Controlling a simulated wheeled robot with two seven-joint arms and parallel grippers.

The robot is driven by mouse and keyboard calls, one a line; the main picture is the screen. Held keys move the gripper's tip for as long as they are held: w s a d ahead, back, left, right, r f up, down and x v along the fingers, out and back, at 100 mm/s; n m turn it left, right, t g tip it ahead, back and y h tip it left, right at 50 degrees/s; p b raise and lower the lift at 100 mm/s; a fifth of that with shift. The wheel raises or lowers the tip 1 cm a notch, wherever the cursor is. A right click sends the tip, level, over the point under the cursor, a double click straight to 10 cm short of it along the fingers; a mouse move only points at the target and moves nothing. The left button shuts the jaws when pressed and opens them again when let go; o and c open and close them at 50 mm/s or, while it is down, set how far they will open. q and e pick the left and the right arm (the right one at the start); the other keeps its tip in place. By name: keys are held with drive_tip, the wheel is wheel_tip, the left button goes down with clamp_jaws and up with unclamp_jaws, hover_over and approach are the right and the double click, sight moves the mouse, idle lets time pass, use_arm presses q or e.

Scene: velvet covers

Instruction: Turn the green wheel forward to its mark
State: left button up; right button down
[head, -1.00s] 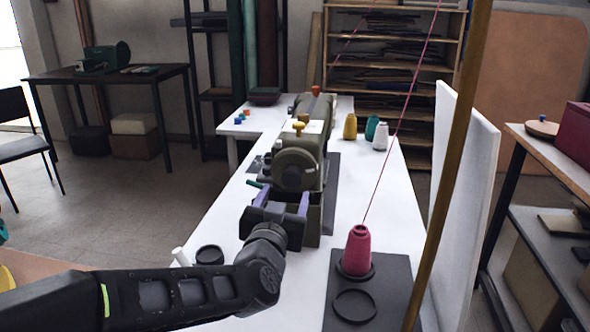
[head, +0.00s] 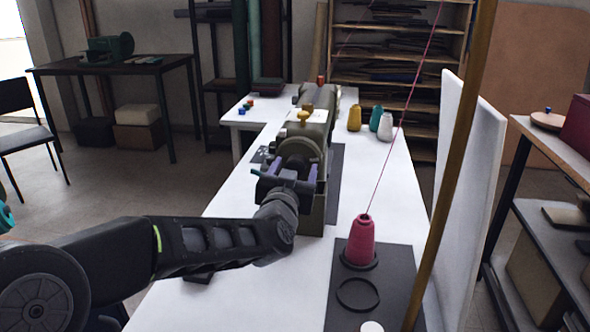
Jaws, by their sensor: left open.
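An olive-green sewing machine (head: 316,125) stands on the long white table. Its round green wheel (head: 300,148) faces me at the near end, its lower part hidden by my left gripper. My left gripper (head: 288,168) is open at the near side of the wheel, with its purple-lined fingers apart to the left and right. I cannot tell whether the fingers touch the wheel. The mark cannot be made out. My right gripper is not in view.
A magenta thread cone (head: 361,240) stands on a dark board (head: 345,262) to the right, its thread running up. An ochre pole (head: 455,170) and a white panel (head: 468,190) rise at the right. Yellow, teal and white cones stand behind.

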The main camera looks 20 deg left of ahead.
use_arm(q)
drive_tip(key=shift+w, duration=0.15)
drive_tip(key=shift+c, duration=0.2)
drive_tip(key=c, duration=1.3)
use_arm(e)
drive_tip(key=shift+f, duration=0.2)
use_arm(q)
drive_tip(key=n+b, duration=0.3)
drive_tip(key=n, duration=0.2)
drive_tip(key=shift+f+b, duration=0.2)
drive_tip(key=shift+b, duration=0.15)
drive_tip(key=n+b, duration=0.4)
drive_tip(key=n, duration=0.2)
drive_tip(key=shift+a, duration=0.1)
drive_tip(key=n+b, duration=0.3)
drive_tip(key=n, duration=0.3)
drive_tip(key=shift+n, duration=0.3)
drive_tip(key=n+b, duration=0.2)
drive_tip(key=n, duration=0.2)
drive_tip(key=shift+n+b, duration=0.4)
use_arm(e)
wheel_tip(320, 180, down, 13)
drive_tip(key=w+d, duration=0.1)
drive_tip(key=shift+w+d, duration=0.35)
